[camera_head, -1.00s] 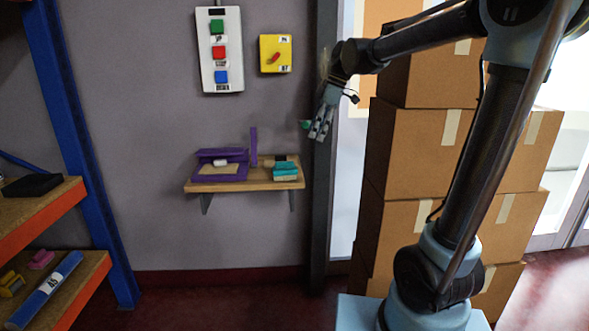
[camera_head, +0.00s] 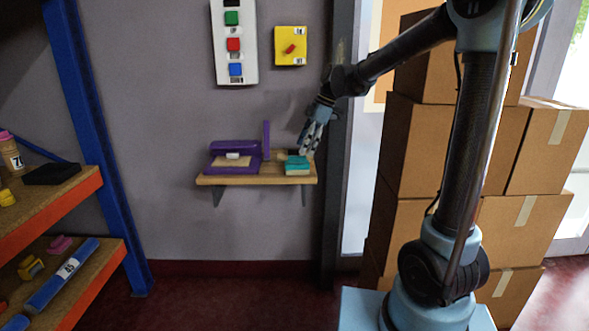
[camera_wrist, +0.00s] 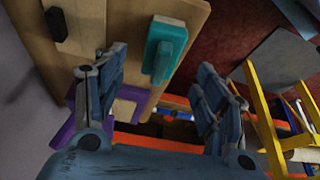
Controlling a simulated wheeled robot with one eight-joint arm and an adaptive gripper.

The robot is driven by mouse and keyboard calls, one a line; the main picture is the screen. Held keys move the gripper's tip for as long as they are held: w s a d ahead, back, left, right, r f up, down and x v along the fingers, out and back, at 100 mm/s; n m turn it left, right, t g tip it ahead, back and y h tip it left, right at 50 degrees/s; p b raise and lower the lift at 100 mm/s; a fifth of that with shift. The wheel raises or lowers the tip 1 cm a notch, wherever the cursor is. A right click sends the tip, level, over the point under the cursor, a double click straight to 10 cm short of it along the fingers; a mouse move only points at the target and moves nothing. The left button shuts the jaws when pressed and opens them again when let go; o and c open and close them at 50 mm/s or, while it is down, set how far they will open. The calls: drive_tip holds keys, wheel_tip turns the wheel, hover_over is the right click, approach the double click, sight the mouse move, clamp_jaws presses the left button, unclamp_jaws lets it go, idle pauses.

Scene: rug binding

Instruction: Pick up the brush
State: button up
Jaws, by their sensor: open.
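The brush, a teal block with a raised handle (camera_head: 297,164), lies at the right end of the small wooden wall shelf (camera_head: 226,180). In the wrist view the brush (camera_wrist: 165,48) shows near the shelf's edge, ahead of and between my fingers. My gripper (camera_head: 311,149) is open, just above and to the right of the brush in the head view. In the wrist view my gripper (camera_wrist: 163,68) has its two fingers wide apart with nothing between the pads. I cannot tell the exact gap to the brush.
A purple stand (camera_head: 222,150) with an upright purple part (camera_head: 266,138) is on the shelf's left and middle. A small black object (camera_wrist: 58,25) lies near the brush. A dark post (camera_head: 338,210) and stacked boxes (camera_head: 430,150) stand to the right.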

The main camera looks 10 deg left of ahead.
sight(299, 156)
drive_tip(key=shift+s+a+x, duration=0.15)
drive_tip(key=shift+x, duration=1.6)
drive_tip(key=shift+s+a+x, duration=0.1)
drive_tip(key=shift+s+x, duration=0.05)
drive_tip(key=shift+x, duration=1.55)
drive_tip(key=shift+r, duration=0.1)
drive_tip(key=c, duration=1.2)
